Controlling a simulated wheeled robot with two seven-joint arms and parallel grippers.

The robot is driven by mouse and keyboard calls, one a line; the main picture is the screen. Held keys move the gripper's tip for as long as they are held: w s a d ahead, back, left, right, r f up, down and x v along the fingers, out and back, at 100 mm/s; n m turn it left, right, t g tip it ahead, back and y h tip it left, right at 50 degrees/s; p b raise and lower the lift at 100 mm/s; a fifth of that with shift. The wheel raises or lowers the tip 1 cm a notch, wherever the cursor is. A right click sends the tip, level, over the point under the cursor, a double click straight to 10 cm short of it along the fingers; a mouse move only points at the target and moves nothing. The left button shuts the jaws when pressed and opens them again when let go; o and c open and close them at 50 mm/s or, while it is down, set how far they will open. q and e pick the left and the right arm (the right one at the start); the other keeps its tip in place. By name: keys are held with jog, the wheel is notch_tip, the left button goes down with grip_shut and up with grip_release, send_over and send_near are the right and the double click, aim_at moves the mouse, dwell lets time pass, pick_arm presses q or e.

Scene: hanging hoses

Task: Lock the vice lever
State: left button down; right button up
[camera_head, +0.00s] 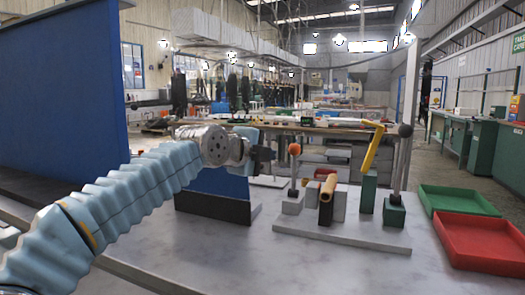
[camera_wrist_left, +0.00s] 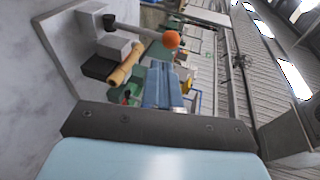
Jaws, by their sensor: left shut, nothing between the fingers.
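A grey board (camera_head: 345,232) on the table carries several fixtures. At its left, an upright lever with an orange ball knob (camera_head: 294,150) rises from a grey block. Beside it a brass-coloured cylinder (camera_head: 327,190) sits against grey blocks (camera_head: 339,206). To the right are a yellow lever (camera_head: 374,146) tilted on a green block, and a dark-knobbed lever (camera_head: 404,150) on another green block. My left gripper (camera_head: 268,157) is shut and empty, left of the orange knob and apart from it. In the left wrist view the gripper (camera_wrist_left: 165,84) shows below the orange knob (camera_wrist_left: 171,40). My right gripper is out of view.
A green tray (camera_head: 458,192) and a red tray (camera_head: 482,232) lie right of the board. A blue panel (camera_head: 215,187) on a dark base stands under my left wrist. The pale table front (camera_head: 270,262) is clear.

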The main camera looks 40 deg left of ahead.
aim_at(290, 152)
pick_arm(q)
jog(key=x, duration=0.3)
jog(key=p+x, duration=0.1)
jog(key=x, duration=0.2)
jog(key=r+p+x, duration=0.1)
jog(key=x, duration=0.2)
jog(key=shift+w+r, duration=0.1)
jog(key=shift+w, duration=0.15)
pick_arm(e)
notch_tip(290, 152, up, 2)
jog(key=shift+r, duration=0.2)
pick_arm(q)
jog(key=shift+a, duration=0.15)
